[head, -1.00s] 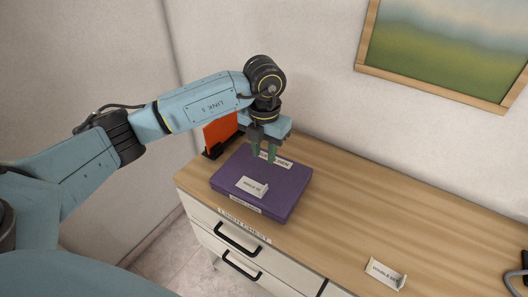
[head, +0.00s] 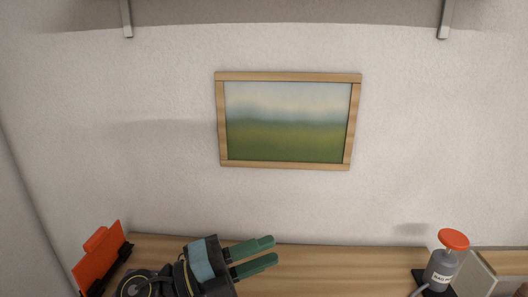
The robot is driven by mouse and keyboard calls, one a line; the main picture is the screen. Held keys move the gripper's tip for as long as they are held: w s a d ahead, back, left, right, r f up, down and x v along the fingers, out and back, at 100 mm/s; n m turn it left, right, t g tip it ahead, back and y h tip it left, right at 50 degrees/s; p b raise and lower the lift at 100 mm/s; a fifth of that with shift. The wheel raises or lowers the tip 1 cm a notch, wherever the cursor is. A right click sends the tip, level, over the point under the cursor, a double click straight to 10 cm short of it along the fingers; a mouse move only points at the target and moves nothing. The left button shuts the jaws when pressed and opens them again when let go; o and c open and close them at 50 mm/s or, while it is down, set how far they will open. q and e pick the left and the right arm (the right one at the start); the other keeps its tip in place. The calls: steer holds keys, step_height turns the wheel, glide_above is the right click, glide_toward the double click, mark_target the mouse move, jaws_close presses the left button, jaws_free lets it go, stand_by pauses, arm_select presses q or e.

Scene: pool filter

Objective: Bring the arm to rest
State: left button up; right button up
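My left gripper (head: 268,253) is at the bottom of the head view, over the wooden chest top (head: 345,268). Its two green fingers point right and stand apart with nothing between them. The dark wrist and a light blue part of my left arm show behind the fingers. My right gripper is not in view. The purple box and the small labels seen earlier are out of the picture.
An orange folder (head: 98,262) stands in a black holder at the left end of the chest. A grey bottle with an orange top (head: 440,268) stands at the right, beside a pale box (head: 470,275). A framed picture (head: 288,165) hangs on the wall, below a shelf (head: 290,14).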

arm_select(q)
steer(key=w+a+n+t+y, duration=0.4)
steer(key=a+n+t+y, duration=0.9)
steer(key=n, duration=0.7)
steer(key=s+a+f+n+g+y, duration=0.4)
steer(key=a+f+n+y, duration=0.35)
steer(key=f, duration=0.45)
steer(key=s+f+n+g+h, duration=0.1)
steer(key=s+f+n+g, duration=0.1)
steer(key=s+f+g, duration=0.7)
steer(key=s+f+n+g+h, duration=0.1)
steer(key=s+f+g, duration=0.3)
steer(key=s, duration=0.8)
step_height(320, 180, down, 27)
steer(key=s+b, duration=0.1)
steer(key=b, duration=0.3)
steer(key=s+a+f+g+b, duration=0.1)
steer(key=s+a+f+b, duration=0.1)
steer(key=s+f, duration=1.5)
step_height(320, 180, down, 2)
steer(key=shift+a+f+b, duration=0.15)
steer(key=shift+a+b, duration=0.2)
steer(key=shift+a, duration=0.45)
